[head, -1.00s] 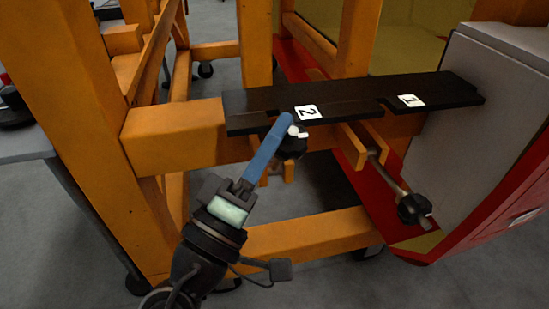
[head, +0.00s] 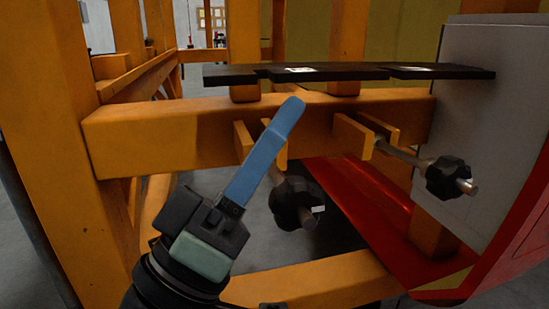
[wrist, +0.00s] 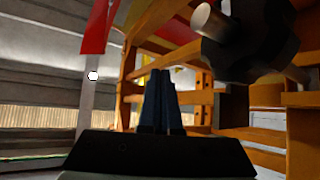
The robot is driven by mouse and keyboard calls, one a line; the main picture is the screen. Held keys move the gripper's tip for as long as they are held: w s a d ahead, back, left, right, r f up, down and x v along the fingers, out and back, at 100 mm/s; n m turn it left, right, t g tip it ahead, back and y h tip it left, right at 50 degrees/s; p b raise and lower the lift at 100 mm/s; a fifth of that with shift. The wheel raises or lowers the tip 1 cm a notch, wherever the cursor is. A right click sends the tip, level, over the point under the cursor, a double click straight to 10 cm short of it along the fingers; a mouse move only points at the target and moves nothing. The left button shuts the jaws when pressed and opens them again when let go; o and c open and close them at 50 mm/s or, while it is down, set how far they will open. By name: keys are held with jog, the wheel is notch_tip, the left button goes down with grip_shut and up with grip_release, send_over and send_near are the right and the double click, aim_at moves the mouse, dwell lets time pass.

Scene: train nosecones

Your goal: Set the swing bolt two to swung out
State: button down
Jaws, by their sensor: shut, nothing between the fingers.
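Swing bolt two is the left bolt, with a black lobed knob (head: 297,203). It sticks out toward me and down from its orange bracket (head: 245,142), away from the dark plate (head: 330,72) above. My gripper (head: 291,108) is shut and empty, its blue fingers pointing up and right. In the head view they cross in front of the bracket and hide part of the bolt's shaft, left of the knob. In the wrist view the closed fingertips (wrist: 160,78) stand apart from a large knob (wrist: 250,38), probably bolt two's, at upper right.
A second bolt with a black knob (head: 447,178) sticks out from its bracket at the right. An orange beam (head: 150,140) runs behind the brackets. A grey panel (head: 480,120) and red bodywork (head: 510,240) bound the right side. A lower orange beam (head: 320,282) crosses below.

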aim_at(285, 225)
jog(key=f+b, duration=0.1)
jog(key=f+m+h+b, duration=0.1)
jog(key=shift+s+d+f+m+g+b, duration=0.1)
jog(key=shift+s+f+m+g+b, duration=0.2)
jog(key=shift+s+b, duration=0.1)
jog(key=f+b, duration=0.1)
jog(key=b, duration=0.1)
jog(key=s+f+b, duration=0.1)
jog(key=shift+d+f+b, duration=0.1)
jog(key=shift+d+b, duration=0.05)
jog(key=shift+b, duration=0.2)
jog(key=f+b, duration=0.3)
jog(key=b, duration=0.1)
jog(key=shift+s+d+f, duration=0.1)
jog(key=shift+s+f, duration=0.05)
jog(key=shift+s, duration=0.15)
jog(key=shift+f+b, duration=0.45)
jog(key=shift+f, duration=0.05)
